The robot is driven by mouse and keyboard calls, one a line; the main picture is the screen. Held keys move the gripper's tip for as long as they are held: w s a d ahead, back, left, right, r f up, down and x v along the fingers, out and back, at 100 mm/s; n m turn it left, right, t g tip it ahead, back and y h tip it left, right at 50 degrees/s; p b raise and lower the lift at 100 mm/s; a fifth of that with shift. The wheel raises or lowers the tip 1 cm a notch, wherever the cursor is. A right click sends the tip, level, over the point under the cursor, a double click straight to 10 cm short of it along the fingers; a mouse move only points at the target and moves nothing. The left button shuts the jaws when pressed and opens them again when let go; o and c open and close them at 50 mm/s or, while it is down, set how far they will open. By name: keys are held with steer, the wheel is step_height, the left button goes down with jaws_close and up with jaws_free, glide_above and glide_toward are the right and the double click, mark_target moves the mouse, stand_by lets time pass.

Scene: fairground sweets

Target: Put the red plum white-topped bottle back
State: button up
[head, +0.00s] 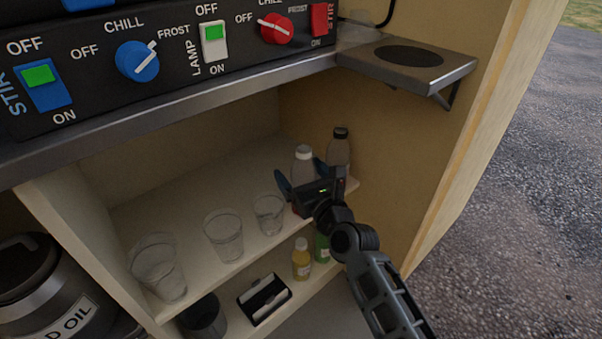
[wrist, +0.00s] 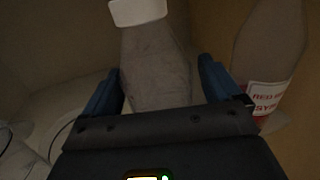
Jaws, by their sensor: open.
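The white-topped bottle (head: 303,157) stands upright on the upper shelf, its lower part hidden behind my gripper in the head view. In the wrist view the white-topped bottle (wrist: 155,65) has a greyish body, and no label on it can be read. My gripper (head: 309,177) is open at the bottle, with one blue finger on each side of it. In the wrist view my gripper (wrist: 160,80) has the bottle between its fingers, with a small gap showing at the right finger; contact at the left is unclear.
A dark-capped bottle (head: 340,150) stands close on the right; its partly readable label shows in the wrist view (wrist: 268,97). Clear cups (head: 223,235) stand left along the shelf (head: 165,205). A yellow bottle (head: 301,260) and a green one (head: 322,247) stand below. The control panel overhangs the shelf.

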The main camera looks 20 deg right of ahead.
steer(key=shift+r, duration=0.2)
steer(key=s+p, duration=0.2)
steer(key=s, duration=1)
steer(key=shift+d, duration=0.35)
steer(key=s+f+n+g+h, duration=0.1)
steer(key=s+f+n+g, duration=0.1)
steer(key=s+n, duration=1.75)
steer(key=s+r+n, duration=0.4)
steer(key=s+n, duration=0.4)
steer(key=s, duration=0.1)
steer(key=s+a+r+n+g, duration=0.1)
steer(key=s+r+n, duration=0.3)
steer(key=s+n, duration=0.4)
steer(key=shift+v, duration=0.95)
